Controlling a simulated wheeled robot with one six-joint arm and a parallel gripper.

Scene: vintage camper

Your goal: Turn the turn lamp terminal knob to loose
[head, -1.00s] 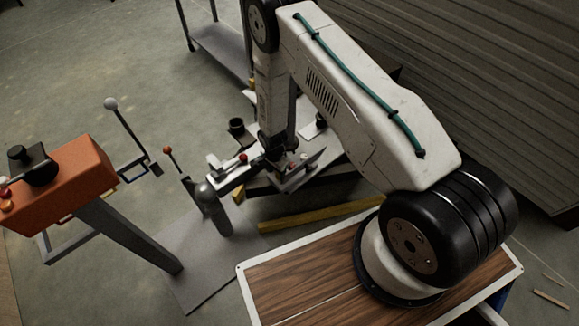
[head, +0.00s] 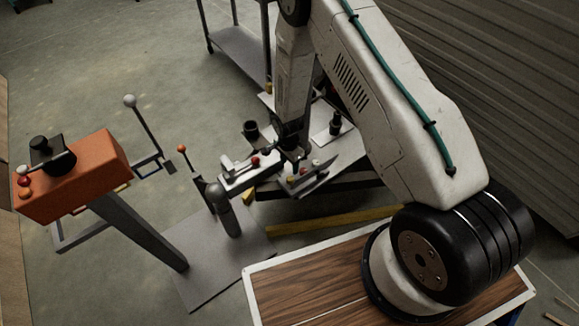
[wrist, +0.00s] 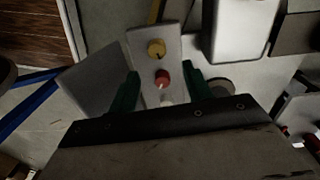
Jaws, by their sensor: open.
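In the wrist view a pale plate (wrist: 138,44) carries a yellow knob (wrist: 156,48), a red knob (wrist: 162,77) with a light mark, and a whitish piece (wrist: 167,97) partly hidden by my gripper. No label is readable, so I cannot tell which is the turn lamp terminal knob. My gripper (wrist: 162,72) is open, its green fingers on either side of the red knob in this view. A gap shows on both sides; depth is unclear. In the head view my gripper (head: 292,152) is at the cluttered bench, where red and white round pieces (head: 304,170) show small.
An orange box (head: 75,175) on a slanted post stands at the left. A grey cylinder (head: 224,212) and thin levers with ball ends (head: 130,101) stand near the bench. A yellow bar (head: 335,220) lies before it. A wood-topped surface (head: 305,290) is under my arm base.

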